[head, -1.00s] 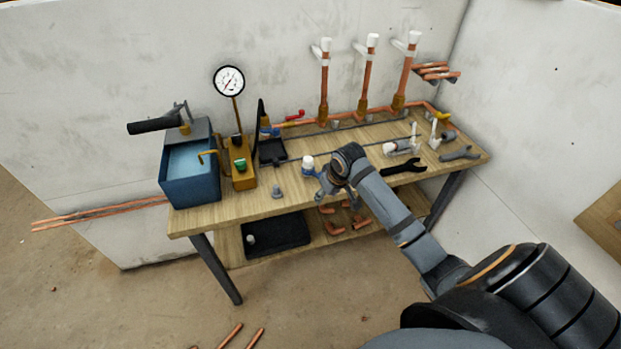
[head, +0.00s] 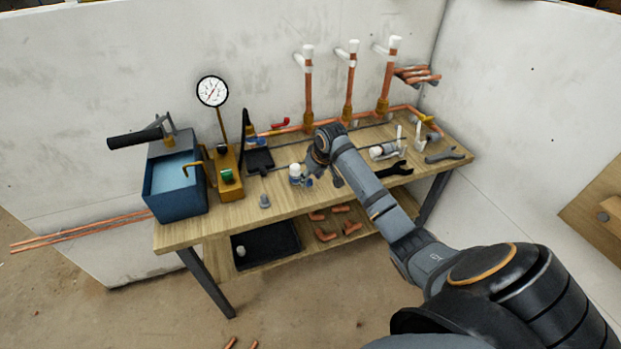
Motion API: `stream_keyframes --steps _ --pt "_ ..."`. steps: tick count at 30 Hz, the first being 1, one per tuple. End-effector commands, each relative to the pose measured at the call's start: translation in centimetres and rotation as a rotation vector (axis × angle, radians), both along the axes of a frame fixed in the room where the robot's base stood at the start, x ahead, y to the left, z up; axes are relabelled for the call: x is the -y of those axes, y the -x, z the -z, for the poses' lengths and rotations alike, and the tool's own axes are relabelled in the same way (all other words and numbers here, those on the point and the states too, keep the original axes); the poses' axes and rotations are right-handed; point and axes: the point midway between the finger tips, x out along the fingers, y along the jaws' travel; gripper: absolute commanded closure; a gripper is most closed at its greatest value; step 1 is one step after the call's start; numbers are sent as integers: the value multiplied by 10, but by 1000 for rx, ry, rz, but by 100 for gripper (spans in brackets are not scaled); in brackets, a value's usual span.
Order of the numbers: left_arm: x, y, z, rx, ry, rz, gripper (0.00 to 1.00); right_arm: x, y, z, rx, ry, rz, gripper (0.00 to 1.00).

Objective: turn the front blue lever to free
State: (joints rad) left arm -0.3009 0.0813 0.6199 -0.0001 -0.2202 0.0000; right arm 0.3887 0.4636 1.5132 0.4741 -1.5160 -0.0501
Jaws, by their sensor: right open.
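A small blue part (head: 262,134), perhaps the blue lever, shows at the left end of the copper pipe behind the bench; it is too small to tell which way it points. A red lever (head: 281,123) sits beside it on the pipe. My right gripper (head: 309,182) is open above the middle of the bench, beside a small white-capped bottle with blue on it (head: 295,170). It is apart from the blue part, to its right and nearer the front. Its fingertips are partly hidden by its own wrist. My left gripper is out of view.
Three upright copper pipes (head: 348,98) stand at the back. A yellow lever (head: 426,119) is at the right.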

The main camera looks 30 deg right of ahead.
Motion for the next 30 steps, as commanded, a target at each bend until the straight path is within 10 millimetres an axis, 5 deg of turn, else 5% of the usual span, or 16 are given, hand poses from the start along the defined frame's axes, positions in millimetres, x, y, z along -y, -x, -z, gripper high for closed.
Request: stream_keyframes --steps 12,22,30 --pt "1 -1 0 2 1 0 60 0 -5 12 0 0 -1 56" --pt "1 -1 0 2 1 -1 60 0 -5 12 0 0 -1 100" --pt "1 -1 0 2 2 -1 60 0 -5 12 0 1 -1 100"
